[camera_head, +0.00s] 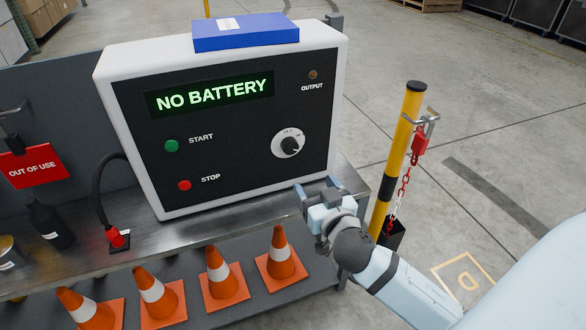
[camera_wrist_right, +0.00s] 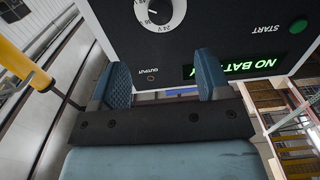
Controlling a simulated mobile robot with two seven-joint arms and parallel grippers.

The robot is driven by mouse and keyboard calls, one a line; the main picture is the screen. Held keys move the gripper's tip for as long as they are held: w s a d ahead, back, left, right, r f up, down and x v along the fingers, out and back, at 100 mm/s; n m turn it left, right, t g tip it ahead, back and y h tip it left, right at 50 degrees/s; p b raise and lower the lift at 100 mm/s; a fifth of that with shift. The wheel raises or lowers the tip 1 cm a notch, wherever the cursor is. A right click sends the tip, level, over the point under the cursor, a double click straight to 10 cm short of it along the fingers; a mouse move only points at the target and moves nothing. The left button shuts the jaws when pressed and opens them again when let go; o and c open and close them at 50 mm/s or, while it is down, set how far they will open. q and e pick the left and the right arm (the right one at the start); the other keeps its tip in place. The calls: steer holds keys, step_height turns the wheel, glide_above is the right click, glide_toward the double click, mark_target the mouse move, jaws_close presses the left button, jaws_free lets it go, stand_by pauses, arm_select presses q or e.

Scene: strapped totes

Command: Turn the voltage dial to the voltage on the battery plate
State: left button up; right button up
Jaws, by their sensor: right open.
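The voltage dial (camera_head: 290,144) is a black knob on a white disc at the right of the charger's black front panel. In the right wrist view the dial (camera_wrist_right: 160,12) is upside down and cut by the top edge, with "24 V" and "36" legible; its exact setting is unclear. The charger (camera_head: 225,177) display (camera_head: 211,94) reads "NO BATTERY". My right gripper (camera_head: 317,187) is open and empty, below and slightly right of the dial, apart from it. In the right wrist view its fingers (camera_wrist_right: 163,77) are spread. I cannot identify a battery plate. My left gripper is out of view.
A blue box (camera_head: 246,33) lies on the charger. START (camera_head: 171,146) and STOP (camera_head: 184,185) buttons are left of the dial. A yellow-black post (camera_head: 408,130) with a red chain stands right of my gripper. Several cones (camera_head: 222,278) stand below the bench. A red "OUT OF USE" sign (camera_head: 33,167) hangs left.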

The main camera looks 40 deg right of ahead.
mark_target(292, 149)
steer(key=b+x, duration=0.1)
steer(key=x, duration=1.1)
steer(key=shift+w+d, duration=0.1)
steer(key=shift+w, duration=0.05)
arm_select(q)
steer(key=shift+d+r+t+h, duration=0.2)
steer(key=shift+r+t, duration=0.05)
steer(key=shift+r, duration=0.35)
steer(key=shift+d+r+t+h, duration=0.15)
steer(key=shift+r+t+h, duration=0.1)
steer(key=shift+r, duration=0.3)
arm_select(e)
steer(key=shift+x, duration=0.75)
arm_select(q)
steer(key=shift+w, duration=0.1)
arm_select(e)
steer(key=shift+c, duration=0.2)
steer(key=c, duration=0.9)
